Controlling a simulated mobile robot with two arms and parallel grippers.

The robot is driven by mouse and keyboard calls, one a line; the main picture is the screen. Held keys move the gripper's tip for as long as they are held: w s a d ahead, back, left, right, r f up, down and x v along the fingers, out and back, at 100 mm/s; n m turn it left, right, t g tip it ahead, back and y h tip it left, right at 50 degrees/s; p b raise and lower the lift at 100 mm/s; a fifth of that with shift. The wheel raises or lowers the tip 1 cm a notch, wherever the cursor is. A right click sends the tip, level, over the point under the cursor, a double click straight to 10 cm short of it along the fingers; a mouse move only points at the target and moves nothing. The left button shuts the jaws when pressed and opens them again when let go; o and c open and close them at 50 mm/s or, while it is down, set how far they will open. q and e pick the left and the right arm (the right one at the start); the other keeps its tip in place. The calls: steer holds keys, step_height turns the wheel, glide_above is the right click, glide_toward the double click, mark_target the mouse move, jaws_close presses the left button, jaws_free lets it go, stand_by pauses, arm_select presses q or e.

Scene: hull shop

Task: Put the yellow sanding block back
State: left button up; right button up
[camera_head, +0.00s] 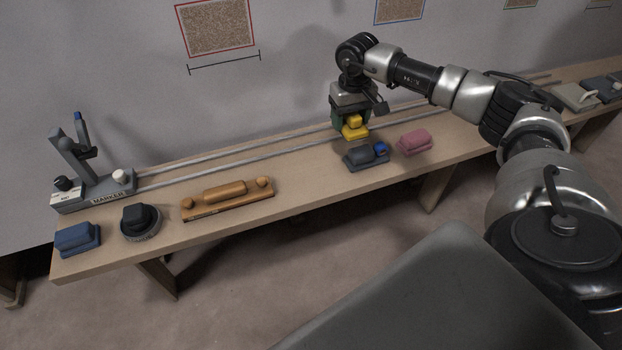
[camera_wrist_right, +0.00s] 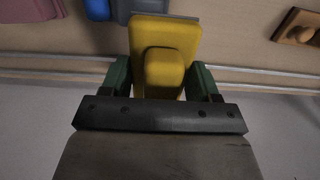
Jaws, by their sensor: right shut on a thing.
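The yellow sanding block (camera_head: 354,127) is in my right gripper (camera_head: 349,118), above the bench near its back rails. In the right wrist view the yellow block (camera_wrist_right: 165,60) sits between the two green fingers of my right gripper (camera_wrist_right: 163,80), which are shut on its raised handle. In the head view a dark grey block with a blue knob (camera_head: 366,157) lies just in front of it, and a pink block (camera_head: 414,141) lies to the right. Whether the yellow block touches the bench is hard to tell. My left gripper is not in view.
The long wooden bench (camera_head: 310,174) runs along the wall. On its left stand a marker device (camera_head: 92,185), a blue block (camera_head: 77,238), a round black-handled sander (camera_head: 140,222) and a long wooden sander (camera_head: 227,198). Bare bench lies between the wooden sander and the grey block.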

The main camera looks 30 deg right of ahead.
glide_above(311, 177)
step_height(311, 177, down, 7)
steer(key=shift+r, duration=0.1)
steer(key=shift+f, duration=0.35)
step_height(311, 177, down, 3)
steer(key=shift+f+b, duration=0.15)
steer(key=shift+b, duration=0.3)
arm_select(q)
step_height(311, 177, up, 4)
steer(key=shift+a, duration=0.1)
arm_select(e)
steer(key=o, duration=0.9)
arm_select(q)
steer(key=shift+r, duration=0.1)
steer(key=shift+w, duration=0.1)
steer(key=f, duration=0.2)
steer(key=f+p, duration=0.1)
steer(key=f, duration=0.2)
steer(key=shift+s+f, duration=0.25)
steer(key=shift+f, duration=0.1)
arm_select(e)
step_height(311, 177, up, 12)
steer(key=shift+r, duration=0.1)
